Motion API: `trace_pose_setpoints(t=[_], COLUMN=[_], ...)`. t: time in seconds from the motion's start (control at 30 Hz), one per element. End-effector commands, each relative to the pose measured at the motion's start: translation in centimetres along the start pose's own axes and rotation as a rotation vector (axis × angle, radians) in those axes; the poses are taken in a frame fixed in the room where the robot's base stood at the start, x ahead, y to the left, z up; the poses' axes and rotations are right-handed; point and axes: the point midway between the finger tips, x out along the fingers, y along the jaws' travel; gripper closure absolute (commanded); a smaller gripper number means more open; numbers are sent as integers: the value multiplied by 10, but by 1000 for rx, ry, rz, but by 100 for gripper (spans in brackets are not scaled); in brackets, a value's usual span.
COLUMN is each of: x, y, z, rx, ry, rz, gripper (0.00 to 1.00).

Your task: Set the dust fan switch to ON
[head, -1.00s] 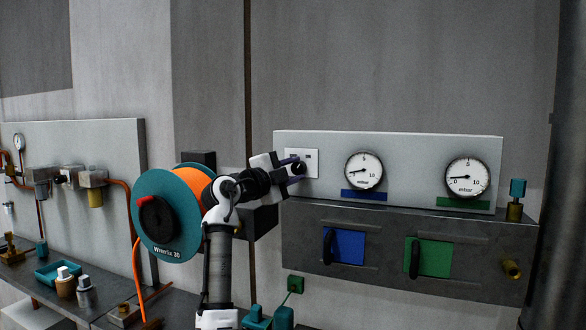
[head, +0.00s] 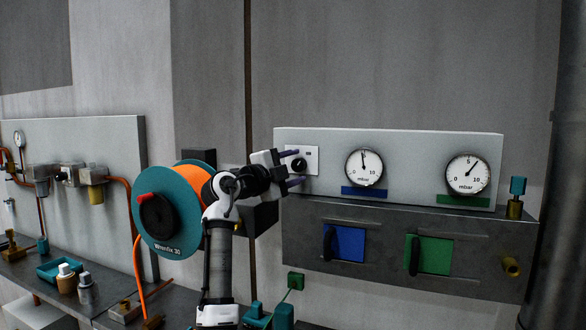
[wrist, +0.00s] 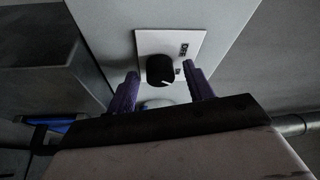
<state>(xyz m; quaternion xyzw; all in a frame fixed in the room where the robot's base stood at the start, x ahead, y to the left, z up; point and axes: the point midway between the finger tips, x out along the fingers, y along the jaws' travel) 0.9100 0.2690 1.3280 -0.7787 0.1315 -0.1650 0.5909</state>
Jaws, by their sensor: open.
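The dust fan switch is a black rotary knob (head: 299,165) on a white plate (head: 312,155) at the left end of the grey panel. In the wrist view the knob (wrist: 160,69) sits on the white plate (wrist: 183,37). A pale mark on the knob's face points towards the right side. In the wrist view a gap shows on both sides. I cannot tell how deep the fingertips reach.
Two dials, the left (head: 364,168) and the right (head: 467,174), are on the panel (head: 420,145). Blue (head: 346,244) and green (head: 434,255) slide plates are below. A teal reel (head: 178,238) with orange hose stands left of my arm.

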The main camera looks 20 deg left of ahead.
Motion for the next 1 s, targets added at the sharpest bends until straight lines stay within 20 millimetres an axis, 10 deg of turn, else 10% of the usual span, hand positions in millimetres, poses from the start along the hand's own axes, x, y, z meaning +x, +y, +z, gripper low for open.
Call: trace_pose_setpoints(t=[0.27, 0.7, 1.0], x=[-23, -117, -139], y=[3, 2, 0], z=[1, 1, 0], rx=[1, 1, 0], ry=[-1, -2, 0], rz=[-2, -1, -1], gripper=[48, 48, 48])
